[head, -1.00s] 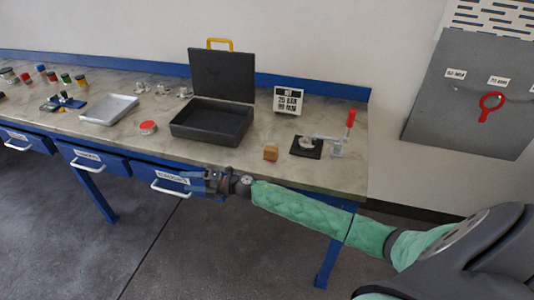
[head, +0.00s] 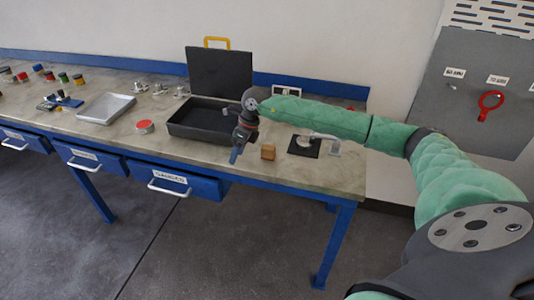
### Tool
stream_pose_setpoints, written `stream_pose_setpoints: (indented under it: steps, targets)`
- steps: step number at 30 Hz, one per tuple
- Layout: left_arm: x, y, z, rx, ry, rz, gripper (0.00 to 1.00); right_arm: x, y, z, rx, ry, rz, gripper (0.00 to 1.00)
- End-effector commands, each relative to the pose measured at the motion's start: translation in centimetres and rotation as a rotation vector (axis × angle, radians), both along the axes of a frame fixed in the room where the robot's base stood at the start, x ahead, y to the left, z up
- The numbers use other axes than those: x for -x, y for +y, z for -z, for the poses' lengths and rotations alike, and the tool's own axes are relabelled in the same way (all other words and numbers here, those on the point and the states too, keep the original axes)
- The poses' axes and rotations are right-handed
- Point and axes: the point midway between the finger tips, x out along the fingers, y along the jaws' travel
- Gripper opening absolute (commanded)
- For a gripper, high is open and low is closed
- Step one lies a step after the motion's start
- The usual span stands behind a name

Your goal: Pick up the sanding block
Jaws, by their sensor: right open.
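The sanding block appears to be the small tan-brown block (head: 268,152) on the workbench (head: 330,176), near its front edge. It stands upright and fully visible. My right gripper (head: 234,157) is open and points down, just left of the block and apart from it, in front of the open black case. Nothing shows between its fingers. My left gripper is not in view.
The open black case (head: 185,132) stands behind my right gripper. A red-topped tin (head: 145,126) and a metal tray (head: 105,109) are further left.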

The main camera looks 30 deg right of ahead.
Motion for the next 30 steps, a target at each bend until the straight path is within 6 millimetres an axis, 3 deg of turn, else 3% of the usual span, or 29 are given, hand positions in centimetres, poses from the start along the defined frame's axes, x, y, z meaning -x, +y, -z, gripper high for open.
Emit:
stream_pose_setpoints:
  steps: [1, 3, 6, 9, 15, 18, 30]
  targets:
    - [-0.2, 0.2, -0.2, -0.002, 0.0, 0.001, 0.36, -0.2, -2.6, -1.0, 0.089, -0.004, -0.007, 0.58]
    - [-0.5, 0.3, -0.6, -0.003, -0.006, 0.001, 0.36, -0.1, -5.6, -2.1, 0.2, 0.002, -0.013, 0.58]
    - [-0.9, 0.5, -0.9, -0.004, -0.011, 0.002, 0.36, 0.1, -8.9, -3.4, 0.315, 0.011, -0.012, 0.58]
    - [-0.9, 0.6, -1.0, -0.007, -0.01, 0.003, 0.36, 0.2, -10.8, -4.3, 0.382, 0.019, -0.007, 0.58]
    - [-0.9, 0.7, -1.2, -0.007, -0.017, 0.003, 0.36, 0.4, -11.6, -3.9, 0.409, 0.025, -0.006, 0.58]
    - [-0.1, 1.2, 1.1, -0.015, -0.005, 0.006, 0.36, 0.4, -11.6, -3.0, 0.408, 0.027, -0.005, 0.58]
    - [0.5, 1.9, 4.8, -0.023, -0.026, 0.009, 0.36, 0.8, -11.9, -0.6, 0.406, 0.026, -0.005, 0.58]
